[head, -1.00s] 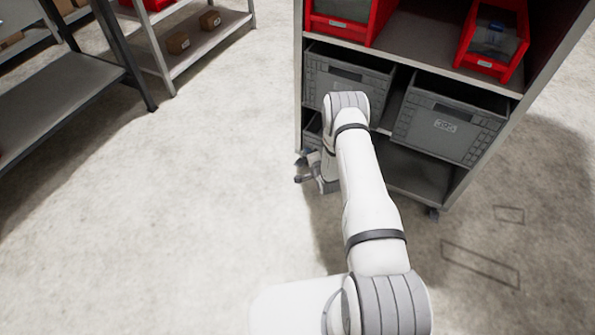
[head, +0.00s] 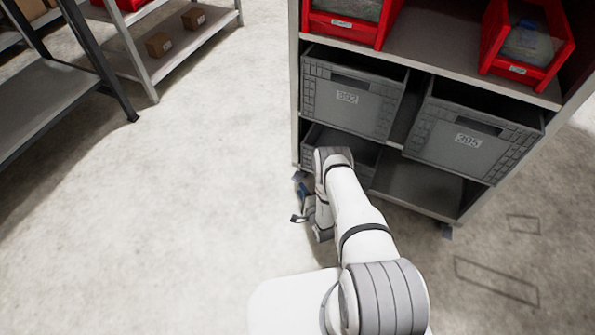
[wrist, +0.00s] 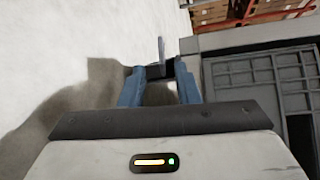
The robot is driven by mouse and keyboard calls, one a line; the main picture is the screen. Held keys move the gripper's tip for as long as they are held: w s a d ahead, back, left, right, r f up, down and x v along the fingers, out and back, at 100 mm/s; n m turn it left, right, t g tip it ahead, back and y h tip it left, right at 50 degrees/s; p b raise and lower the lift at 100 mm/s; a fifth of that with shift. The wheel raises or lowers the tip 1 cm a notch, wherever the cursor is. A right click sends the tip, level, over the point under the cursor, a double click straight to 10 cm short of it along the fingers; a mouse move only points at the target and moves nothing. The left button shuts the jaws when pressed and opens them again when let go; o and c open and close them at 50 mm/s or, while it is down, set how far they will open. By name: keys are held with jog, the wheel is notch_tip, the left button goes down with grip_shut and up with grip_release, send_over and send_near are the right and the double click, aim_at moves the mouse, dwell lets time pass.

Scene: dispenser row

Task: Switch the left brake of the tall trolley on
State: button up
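The tall trolley (head: 293,90) stands at the right in the head view, with grey and red boxes on its shelves. Its left caster (head: 298,176) shows partly at the foot of the left post; the brake cannot be made out there. My gripper (head: 302,202) is low beside that corner, partly hidden by my arm. In the wrist view, my gripper (wrist: 157,74) has its two blue fingers apart. A thin upright grey piece (wrist: 162,56) shows between or just beyond the fingertips, perhaps part of the caster or brake. I cannot tell whether they touch.
Grey crates (head: 350,95) fill the trolley's middle shelf, and a red bin (head: 345,30) is above. The trolley's right caster (head: 447,231) stands at the front right. A dark shelf rack (head: 40,105) stands at the far left. The floor (head: 190,210) between is clear.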

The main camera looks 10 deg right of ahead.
aim_at(296, 178)
jog(key=b+x, duration=0.2)
jog(key=x, duration=0.5)
jog(key=shift+w+a+b, duration=0.1)
jog(key=shift+w+b, duration=0.25)
jog(key=shift+b, duration=0.05)
jog(key=shift+c, duration=0.4)
grip_shut()
jog(key=shift+f, duration=0.1)
